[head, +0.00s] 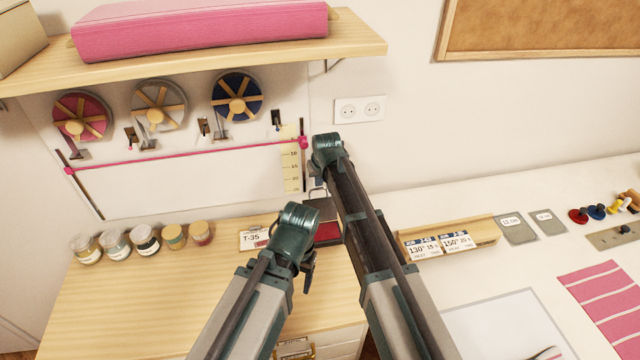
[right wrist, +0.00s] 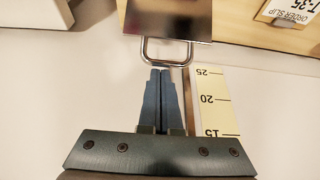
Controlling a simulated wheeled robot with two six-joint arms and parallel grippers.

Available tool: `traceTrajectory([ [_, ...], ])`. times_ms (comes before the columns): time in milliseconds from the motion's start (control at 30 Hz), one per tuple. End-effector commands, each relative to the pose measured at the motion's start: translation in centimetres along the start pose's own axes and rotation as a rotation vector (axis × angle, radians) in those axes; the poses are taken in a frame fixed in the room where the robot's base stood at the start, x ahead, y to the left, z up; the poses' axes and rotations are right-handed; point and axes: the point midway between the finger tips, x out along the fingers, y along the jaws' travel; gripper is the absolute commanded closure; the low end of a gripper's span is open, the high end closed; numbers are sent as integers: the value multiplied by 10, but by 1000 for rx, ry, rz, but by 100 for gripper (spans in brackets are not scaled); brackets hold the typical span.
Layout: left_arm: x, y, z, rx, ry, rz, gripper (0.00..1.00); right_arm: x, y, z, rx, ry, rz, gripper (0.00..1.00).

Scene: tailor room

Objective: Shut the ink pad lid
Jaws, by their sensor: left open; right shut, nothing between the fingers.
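The ink pad (head: 328,232) sits near the back of the wooden table, partly hidden by my arms. It shows a red part and a dark lid (head: 320,209) with a metal loop handle at its far edge. In the right wrist view the lid (right wrist: 168,22) is a dark plate, and its loop handle (right wrist: 147,52) points toward my fingers. My right gripper (right wrist: 160,72) is shut and empty, its tips at the loop; I cannot tell if they touch. My left gripper (head: 308,283) is open and empty, in front of the pad.
An order slip (head: 254,239) lies left of the pad. Several jars (head: 146,241) stand further left. A measuring strip (head: 291,165) is on the wall behind, below ribbon spools (head: 237,97) and a shelf (head: 220,58). A wooden card holder (head: 482,231) stands to the right.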

Motion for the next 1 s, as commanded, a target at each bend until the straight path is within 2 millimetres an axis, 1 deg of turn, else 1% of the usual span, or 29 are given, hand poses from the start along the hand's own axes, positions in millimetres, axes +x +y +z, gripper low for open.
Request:
traceTrajectory([
  [367, 0, 0, 0, 0, 0, 0, 33, 0, 0, 1, 0, 4, 0, 100],
  [533, 3, 0, 0, 0, 0, 0, 33, -4, 0, 7, 0, 41, 1, 100],
  [1000, 7, 1, 0, 0, 0, 0, 33, -12, 0, 14, 0, 122, 2, 100],
])
